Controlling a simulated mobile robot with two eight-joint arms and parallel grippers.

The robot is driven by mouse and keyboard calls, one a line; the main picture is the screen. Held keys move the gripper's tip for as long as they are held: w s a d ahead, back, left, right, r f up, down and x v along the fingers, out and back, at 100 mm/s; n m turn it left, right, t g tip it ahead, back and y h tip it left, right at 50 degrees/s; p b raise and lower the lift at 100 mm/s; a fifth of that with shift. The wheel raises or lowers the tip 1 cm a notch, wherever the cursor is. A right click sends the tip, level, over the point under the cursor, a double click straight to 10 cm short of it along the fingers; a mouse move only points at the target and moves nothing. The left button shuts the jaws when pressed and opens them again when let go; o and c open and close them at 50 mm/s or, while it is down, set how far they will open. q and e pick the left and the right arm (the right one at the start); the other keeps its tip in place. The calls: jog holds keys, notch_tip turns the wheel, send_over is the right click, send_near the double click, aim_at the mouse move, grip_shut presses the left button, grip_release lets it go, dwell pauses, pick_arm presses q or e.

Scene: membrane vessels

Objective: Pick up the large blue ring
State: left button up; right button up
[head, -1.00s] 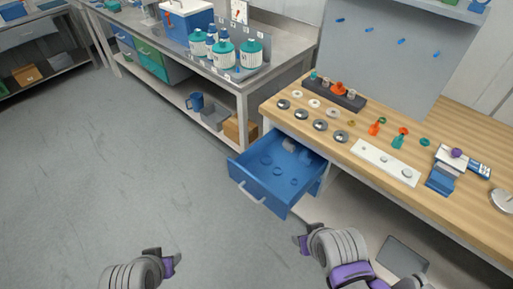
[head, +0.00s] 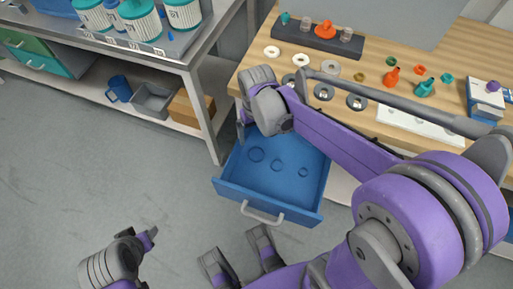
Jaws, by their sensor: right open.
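Three blue rings lie flat on the floor of the open blue drawer (head: 229,190). The large blue ring (head: 256,154) is the left one, a medium ring (head: 276,164) is in the middle and a small one (head: 302,171) is at the right. My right gripper (head: 248,125) is open and points down over the drawer's back left corner, just above and left of the large ring in the picture. The arm hides the drawer's back. My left gripper (head: 148,240) is low at the left, over the floor, far from the rings; its jaws do not show clearly.
The wooden bench (head: 384,62) above the drawer carries metal discs, white rings, small orange and green parts and a dark rack (head: 290,36). My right forearm crosses its front edge. A grey side table (head: 190,62) stands left. Open floor is left of the drawer.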

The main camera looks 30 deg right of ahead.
send_over(256, 153)
jog(key=f, duration=0.4)
jog(key=shift+s+f+b, duration=0.1)
jog(key=shift+s+b, duration=0.1)
jog(key=shift+b, duration=0.2)
notch_tip(256, 153, down, 5)
jog(key=shift+w+f+b, duration=0.1)
jog(key=shift+w+b, duration=0.05)
jog(key=shift+b, duration=0.65)
jog(key=c, duration=1.3)
